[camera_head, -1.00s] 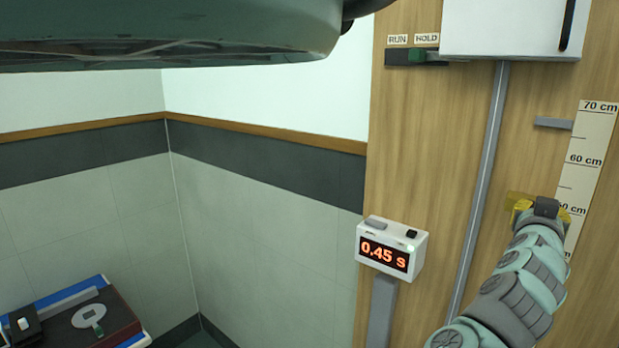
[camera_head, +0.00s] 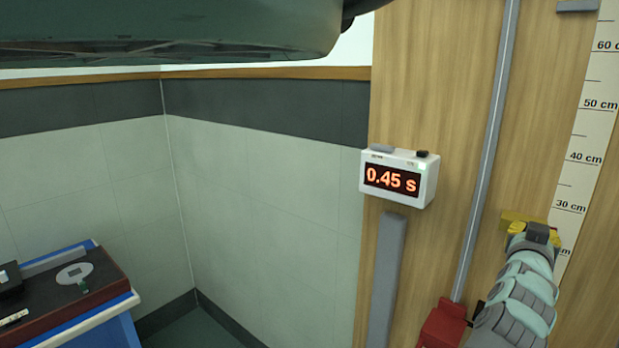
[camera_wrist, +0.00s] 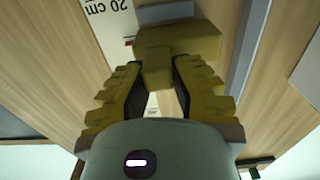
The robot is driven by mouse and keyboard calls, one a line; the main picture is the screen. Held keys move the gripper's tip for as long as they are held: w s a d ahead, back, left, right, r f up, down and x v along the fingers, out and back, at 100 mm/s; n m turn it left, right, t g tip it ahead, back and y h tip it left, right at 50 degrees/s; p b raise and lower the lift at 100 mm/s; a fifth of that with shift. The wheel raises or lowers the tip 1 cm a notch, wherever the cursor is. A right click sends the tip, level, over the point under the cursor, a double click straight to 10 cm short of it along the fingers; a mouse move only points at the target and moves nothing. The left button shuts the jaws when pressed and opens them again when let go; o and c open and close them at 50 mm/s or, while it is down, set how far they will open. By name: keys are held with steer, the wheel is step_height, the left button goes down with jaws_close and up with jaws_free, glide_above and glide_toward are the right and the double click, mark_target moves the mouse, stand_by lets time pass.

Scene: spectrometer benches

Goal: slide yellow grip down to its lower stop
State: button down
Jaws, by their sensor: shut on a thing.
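The yellow grip (camera_head: 516,217) is on the wooden board at the right, beside the centimetre scale (camera_head: 583,140), below the 30 cm label. My gripper (camera_head: 535,237) is at the grip, with my arm reaching up from below. In the wrist view the yellow grip (camera_wrist: 157,68) is between the two yellow fingers of my gripper (camera_wrist: 157,85), which are shut on it. The 20 cm label of the scale (camera_wrist: 95,12) shows close beside the grip there. The lower stop cannot be made out in either view.
A grey rail (camera_head: 490,150) runs down the board to a red block (camera_head: 443,325) left of my arm. A blue-edged bench (camera_head: 110,315) is at the lower left.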

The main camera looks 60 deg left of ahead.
steer(key=shift+f, duration=0.65)
steer(key=c, duration=0.8)
jaws_free()
steer(key=v, duration=1.2)
steer(key=shift+r, duration=0.2)
